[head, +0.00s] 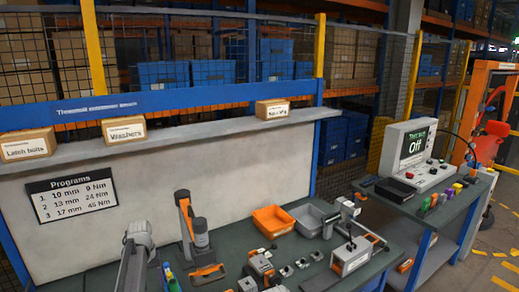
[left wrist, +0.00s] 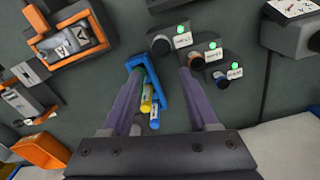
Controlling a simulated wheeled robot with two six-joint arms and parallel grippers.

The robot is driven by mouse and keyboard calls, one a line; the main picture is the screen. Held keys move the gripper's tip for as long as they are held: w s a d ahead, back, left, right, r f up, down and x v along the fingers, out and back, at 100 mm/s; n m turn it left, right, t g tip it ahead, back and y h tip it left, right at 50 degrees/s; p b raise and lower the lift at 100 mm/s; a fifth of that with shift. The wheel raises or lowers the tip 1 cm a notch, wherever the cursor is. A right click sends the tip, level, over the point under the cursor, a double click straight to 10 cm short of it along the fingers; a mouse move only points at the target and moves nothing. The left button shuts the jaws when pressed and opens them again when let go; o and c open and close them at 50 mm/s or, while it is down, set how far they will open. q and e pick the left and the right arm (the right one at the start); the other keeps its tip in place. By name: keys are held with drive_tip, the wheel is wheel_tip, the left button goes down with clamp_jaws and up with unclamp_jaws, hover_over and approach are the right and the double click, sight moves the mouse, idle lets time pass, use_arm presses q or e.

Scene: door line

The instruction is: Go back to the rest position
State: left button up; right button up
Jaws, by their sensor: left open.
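My left gripper (left wrist: 160,75) is open in the left wrist view, its two purple fingers pointing down at the dark green bench. A blue holder (left wrist: 164,88) with a yellow and a blue stick shows between the fingers, close to the left one. I cannot tell its distance from them, and nothing is visibly gripped. In the head view my grey left arm (head: 136,258) is at the lower left, over the bench; its fingertips are not clear there. My right gripper is not in view.
The bench carries an upright orange-and-grey tool (head: 195,235), an orange bin (head: 273,221), a grey bin (head: 312,218) and a metal fixture (head: 350,256). Three labelled sockets with green lights (left wrist: 205,52) sit beside the right finger. A tester reading "Off" (head: 415,145) stands on the right-hand table.

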use_arm(q)
drive_tip(key=s+d+f+m+b, duration=0.1)
drive_tip(key=s+d+m, duration=0.2)
drive_tip(key=s+d, duration=0.9)
drive_tip(key=s+d+f+m+y+b, duration=0.1)
drive_tip(key=s+d+m, duration=0.3)
drive_tip(key=s+d, duration=0.8)
drive_tip(key=shift+d+f+b, duration=0.4)
drive_tip(key=shift+d, duration=3)
drive_tip(key=shift+s, duration=0.1)
